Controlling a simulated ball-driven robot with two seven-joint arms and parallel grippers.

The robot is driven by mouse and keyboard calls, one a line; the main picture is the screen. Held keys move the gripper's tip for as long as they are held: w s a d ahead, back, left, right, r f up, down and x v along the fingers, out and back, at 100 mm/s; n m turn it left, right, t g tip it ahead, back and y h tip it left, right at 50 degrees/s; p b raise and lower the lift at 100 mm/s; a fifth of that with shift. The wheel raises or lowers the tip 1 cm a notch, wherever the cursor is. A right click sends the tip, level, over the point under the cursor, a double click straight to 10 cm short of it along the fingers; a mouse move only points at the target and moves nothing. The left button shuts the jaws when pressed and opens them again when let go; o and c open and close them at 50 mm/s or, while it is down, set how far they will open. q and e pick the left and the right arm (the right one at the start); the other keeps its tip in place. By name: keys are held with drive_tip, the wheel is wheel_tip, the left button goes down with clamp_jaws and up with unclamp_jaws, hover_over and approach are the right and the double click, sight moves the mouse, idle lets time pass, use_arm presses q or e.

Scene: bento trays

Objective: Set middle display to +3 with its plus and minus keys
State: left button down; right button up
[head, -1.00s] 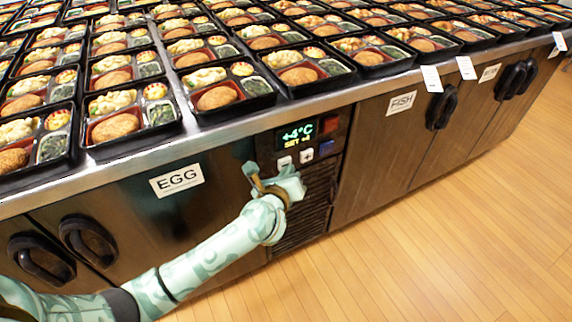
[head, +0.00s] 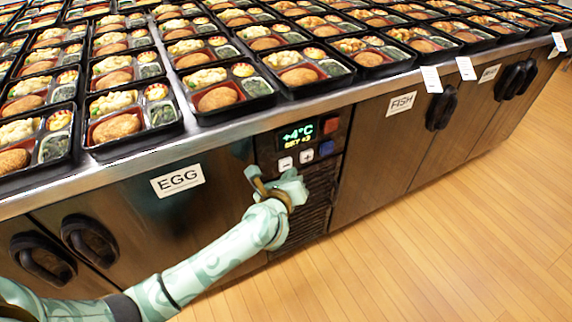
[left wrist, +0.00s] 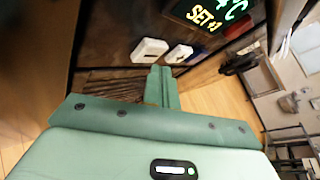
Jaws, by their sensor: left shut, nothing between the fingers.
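The display (head: 297,134) on the counter front reads +4°C, with a smaller line that looks like SET +3. Part of it shows in the left wrist view (left wrist: 210,14). Below it are the white minus key (head: 286,163) and the white plus key (head: 307,157). In the left wrist view the minus key (left wrist: 150,50) is at left and the plus key (left wrist: 179,54) at right. My left gripper (head: 292,178) is shut and empty, its tips just below the keys. A small gap seems to show; contact is hard to judge. My right gripper is out of view.
A red key (head: 330,125) and a blue key (head: 327,148) sit right of the display. A dark vent grille (head: 303,215) lies below. Bento trays (head: 215,112) cover the counter above. Door handles (head: 90,242) stick out along the front. The wooden floor is clear at right.

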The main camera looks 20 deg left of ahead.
use_arm(q)
drive_tip(key=shift+d, duration=0.1)
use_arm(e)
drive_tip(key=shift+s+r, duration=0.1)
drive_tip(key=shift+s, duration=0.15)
